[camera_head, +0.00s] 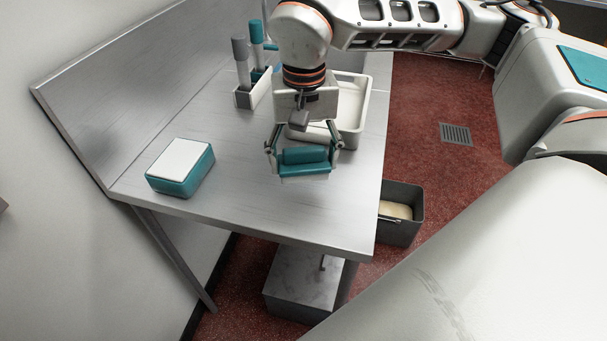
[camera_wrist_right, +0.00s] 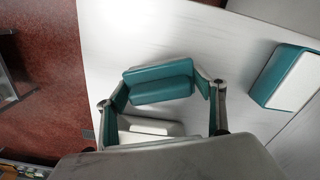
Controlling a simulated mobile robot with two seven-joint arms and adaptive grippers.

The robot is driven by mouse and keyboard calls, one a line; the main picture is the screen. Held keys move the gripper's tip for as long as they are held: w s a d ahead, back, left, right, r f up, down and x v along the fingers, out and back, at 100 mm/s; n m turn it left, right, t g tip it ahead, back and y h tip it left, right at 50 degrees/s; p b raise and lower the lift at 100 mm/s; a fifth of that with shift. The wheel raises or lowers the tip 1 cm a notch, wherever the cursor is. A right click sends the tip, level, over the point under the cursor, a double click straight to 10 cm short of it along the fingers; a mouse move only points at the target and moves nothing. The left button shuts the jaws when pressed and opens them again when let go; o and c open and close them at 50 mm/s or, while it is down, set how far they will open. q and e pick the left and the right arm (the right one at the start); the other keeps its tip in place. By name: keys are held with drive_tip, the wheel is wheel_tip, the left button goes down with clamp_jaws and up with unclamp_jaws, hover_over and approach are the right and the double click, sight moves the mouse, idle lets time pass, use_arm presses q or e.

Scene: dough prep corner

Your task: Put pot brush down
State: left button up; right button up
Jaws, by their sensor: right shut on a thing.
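The pot brush (camera_head: 305,157), which I take to be the teal block with a pale lower edge, is between the fingers of my right gripper (camera_head: 305,162). The gripper is shut on it from both sides, over the front part of the steel table (camera_head: 235,215). In the right wrist view the brush (camera_wrist_right: 158,84) lies across between the two teal-tipped fingers of the gripper (camera_wrist_right: 163,86). I cannot tell whether the brush touches the tabletop. My left gripper is not in view.
A teal block with a white top (camera_head: 181,161) sits at the left. A holder (camera_head: 244,99) with upright grey and teal handles and a white tub (camera_head: 354,131) stand behind the gripper. A dark bin (camera_head: 401,228) is on the floor right of the table. The front tabletop is clear.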

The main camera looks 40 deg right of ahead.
sight(304, 149)
drive_tip(key=shift+f, duration=2.2)
drive_tip(key=shift+f, duration=0.1)
drive_tip(key=o, duration=1.3)
drive_tip(key=shift+c, duration=0.2)
wheel_tip(304, 149, up, 12)
drive_tip(key=shift+r+p, duration=0.1)
drive_tip(key=shift+p, duration=0.3)
